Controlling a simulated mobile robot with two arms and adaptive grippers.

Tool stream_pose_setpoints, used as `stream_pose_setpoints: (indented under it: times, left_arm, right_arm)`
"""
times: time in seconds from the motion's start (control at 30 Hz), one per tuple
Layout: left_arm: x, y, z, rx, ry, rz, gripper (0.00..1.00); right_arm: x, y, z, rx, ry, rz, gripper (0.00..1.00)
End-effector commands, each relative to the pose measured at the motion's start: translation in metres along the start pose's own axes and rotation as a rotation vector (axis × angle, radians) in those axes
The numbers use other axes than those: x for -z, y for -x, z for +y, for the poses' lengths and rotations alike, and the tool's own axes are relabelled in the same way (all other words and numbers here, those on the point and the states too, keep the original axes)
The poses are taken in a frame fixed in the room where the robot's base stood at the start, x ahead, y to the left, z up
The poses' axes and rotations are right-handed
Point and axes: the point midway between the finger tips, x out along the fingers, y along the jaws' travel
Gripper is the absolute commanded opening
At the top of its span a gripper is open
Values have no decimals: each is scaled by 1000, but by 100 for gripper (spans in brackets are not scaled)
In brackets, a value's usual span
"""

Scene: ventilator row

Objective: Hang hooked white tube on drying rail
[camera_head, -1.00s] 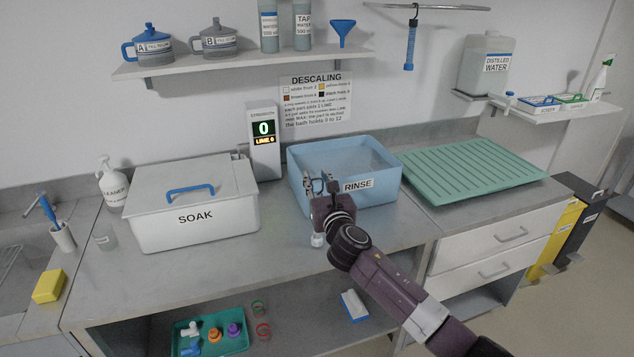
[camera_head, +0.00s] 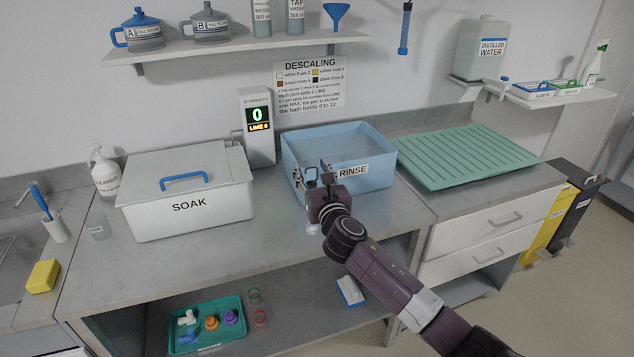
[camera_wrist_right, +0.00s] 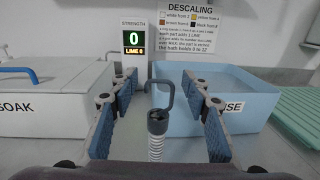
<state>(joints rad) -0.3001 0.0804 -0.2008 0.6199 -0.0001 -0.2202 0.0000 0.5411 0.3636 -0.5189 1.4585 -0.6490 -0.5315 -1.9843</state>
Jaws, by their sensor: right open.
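The hooked white tube stands between the open fingers of my right gripper (camera_wrist_right: 160,100). In the right wrist view its white ribbed body (camera_wrist_right: 156,148), dark collar and dark curved hook (camera_wrist_right: 170,84) show, with gaps to both fingers. In the head view my right gripper (camera_head: 312,178) is in front of the blue rinse bin, over the counter, and largely hides the tube. A small pale piece (camera_head: 313,229) shows under it; I cannot tell whether it is the tube's lower end. A blue tube (camera_head: 404,32) hangs at the top; the rail is out of view. My left gripper is not in view.
The white soak box (camera_head: 150,215) stands left of my right gripper. The blue rinse bin (camera_head: 382,168) is close behind it. A strength display (camera_head: 257,140) stands behind. The ridged green mat (camera_head: 468,158) lies to the right. Counter is clear between box and gripper.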

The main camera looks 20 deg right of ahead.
Motion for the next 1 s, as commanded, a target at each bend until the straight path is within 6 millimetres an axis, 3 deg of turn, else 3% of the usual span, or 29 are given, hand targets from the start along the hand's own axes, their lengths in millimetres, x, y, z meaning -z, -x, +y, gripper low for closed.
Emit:
stream_pose_setpoints:
  times: [0.3, 0.5, 0.87, 1.0]
  left_arm:
    - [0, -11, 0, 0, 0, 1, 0]
    - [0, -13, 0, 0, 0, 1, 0]
    - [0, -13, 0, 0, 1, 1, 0]
    - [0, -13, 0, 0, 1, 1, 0]
  right_arm:
    - [2, 46, 0, -3, 2, 0, 43]
    - [0, 66, -1, 0, 1, 1, 43]
    - [0, 71, -1, -1, -1, 1, 43]
    - [12, 78, 9, -23, -113, 26, 43]
